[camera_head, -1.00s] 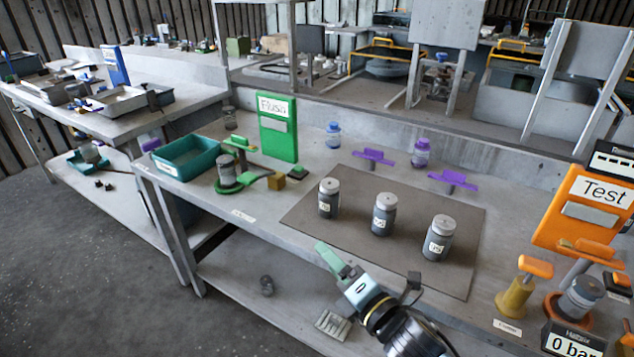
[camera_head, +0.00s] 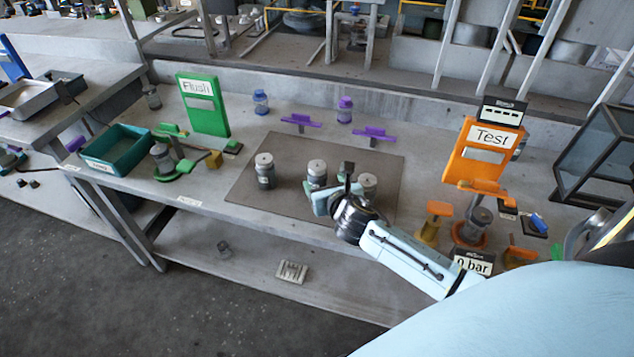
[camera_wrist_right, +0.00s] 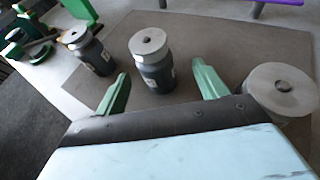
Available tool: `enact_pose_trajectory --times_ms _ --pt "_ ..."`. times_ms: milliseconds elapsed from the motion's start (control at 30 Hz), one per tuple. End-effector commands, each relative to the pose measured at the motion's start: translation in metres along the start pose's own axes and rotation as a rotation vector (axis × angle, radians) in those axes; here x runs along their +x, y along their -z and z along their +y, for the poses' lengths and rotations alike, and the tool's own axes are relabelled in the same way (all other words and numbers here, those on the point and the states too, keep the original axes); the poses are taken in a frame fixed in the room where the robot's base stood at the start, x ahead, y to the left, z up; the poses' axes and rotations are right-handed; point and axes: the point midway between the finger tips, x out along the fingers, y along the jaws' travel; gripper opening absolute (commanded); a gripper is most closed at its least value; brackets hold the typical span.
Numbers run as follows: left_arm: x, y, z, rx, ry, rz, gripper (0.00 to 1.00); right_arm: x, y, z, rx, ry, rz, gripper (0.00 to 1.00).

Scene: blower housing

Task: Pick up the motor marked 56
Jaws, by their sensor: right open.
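Three grey cylindrical motors with silver caps stand upright on a brown mat (camera_head: 290,148): the left motor (camera_head: 265,172), the middle motor (camera_head: 317,172) and the right motor (camera_head: 368,184). Their label numbers are too small to read now. My right gripper (camera_head: 316,197) is open and low in front of the middle motor, partly hiding it and the right one. In the right wrist view, the middle motor (camera_wrist_right: 153,62) stands just beyond the gap between the green fingers. The left motor (camera_wrist_right: 88,50) is off to the left; the right motor (camera_wrist_right: 281,90) is close outside the right finger. My left gripper is out of view.
A green Flush panel (camera_head: 205,105) and teal bin (camera_head: 118,150) stand left. An orange Test panel (camera_head: 485,155) with fixtures stands right. Purple brackets (camera_head: 300,122) and a purple-capped bottle (camera_head: 344,110) are behind the mat. The mat's left front is clear.

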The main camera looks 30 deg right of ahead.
Motion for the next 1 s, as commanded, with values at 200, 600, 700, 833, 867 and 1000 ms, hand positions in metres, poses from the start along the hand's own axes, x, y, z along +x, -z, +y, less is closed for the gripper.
enact_pose_trajectory --times_ms 200,600,700,833,867,1000 --pt "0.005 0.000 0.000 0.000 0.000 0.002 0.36 0.019 0.000 0.001 0.003 -0.001 0.000 0.72" --pt "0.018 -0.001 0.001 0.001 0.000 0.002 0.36 0.066 -0.003 0.007 0.004 -0.001 0.001 0.72" --pt "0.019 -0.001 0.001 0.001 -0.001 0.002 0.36 0.070 -0.003 0.007 0.002 -0.002 0.001 0.72" --pt "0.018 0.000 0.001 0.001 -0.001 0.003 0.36 0.070 -0.004 0.007 0.002 -0.003 0.001 0.72" --pt "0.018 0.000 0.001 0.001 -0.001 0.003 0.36 0.070 -0.004 0.007 0.002 -0.003 0.001 0.72" --pt "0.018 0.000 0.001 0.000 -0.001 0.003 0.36 0.070 -0.004 0.007 0.002 -0.003 0.001 0.61"
